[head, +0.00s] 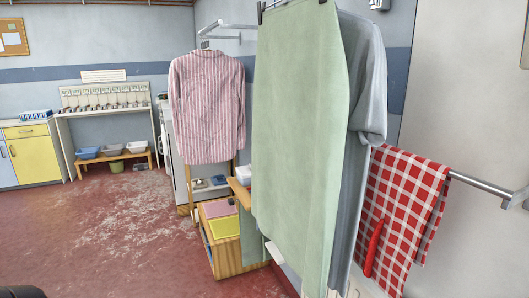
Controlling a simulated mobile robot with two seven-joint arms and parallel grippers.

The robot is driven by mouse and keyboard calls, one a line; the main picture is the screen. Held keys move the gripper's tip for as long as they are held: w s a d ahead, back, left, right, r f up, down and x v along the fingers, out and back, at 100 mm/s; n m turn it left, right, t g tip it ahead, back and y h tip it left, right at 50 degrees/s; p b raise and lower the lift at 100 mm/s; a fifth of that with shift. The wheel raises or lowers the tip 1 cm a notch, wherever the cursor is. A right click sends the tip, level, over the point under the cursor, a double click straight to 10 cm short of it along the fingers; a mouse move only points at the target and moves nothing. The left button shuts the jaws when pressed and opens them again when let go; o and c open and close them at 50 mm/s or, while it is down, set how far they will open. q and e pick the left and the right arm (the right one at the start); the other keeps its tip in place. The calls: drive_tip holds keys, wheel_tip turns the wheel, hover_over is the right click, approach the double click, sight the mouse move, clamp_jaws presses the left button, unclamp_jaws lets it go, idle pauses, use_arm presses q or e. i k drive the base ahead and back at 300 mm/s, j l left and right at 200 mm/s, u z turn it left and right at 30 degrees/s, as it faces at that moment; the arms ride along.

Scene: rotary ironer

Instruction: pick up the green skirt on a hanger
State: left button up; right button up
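The green skirt (298,130) hangs in the middle of the head view, close to me, as a long pale green sheet. Dark clips at its top edge hold it, and the upper part of its hanger is cut off by the top of the picture. A grey-blue short-sleeved shirt (368,95) hangs right behind it and is partly covered by it. Neither of my grippers is in view.
A striped pink shirt (207,108) hangs from a wall rail (228,25) farther back. A red checked cloth (405,210) hangs over a metal bar (485,186) at right. A wooden unit (238,262) stands behind the skirt. The red floor (115,245) at left is open.

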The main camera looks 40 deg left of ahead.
sight(302, 97)
drive_tip(key=i+l+u, duration=0.1)
drive_tip(key=u, duration=0.25)
drive_tip(key=l+u, duration=0.2)
drive_tip(key=u, duration=0.15)
drive_tip(key=i+l+u, duration=0.1)
drive_tip(key=l+u, duration=0.25)
drive_tip(key=i+l+u, duration=0.1)
drive_tip(key=l+u, duration=0.6)
drive_tip(key=j, duration=0.35)
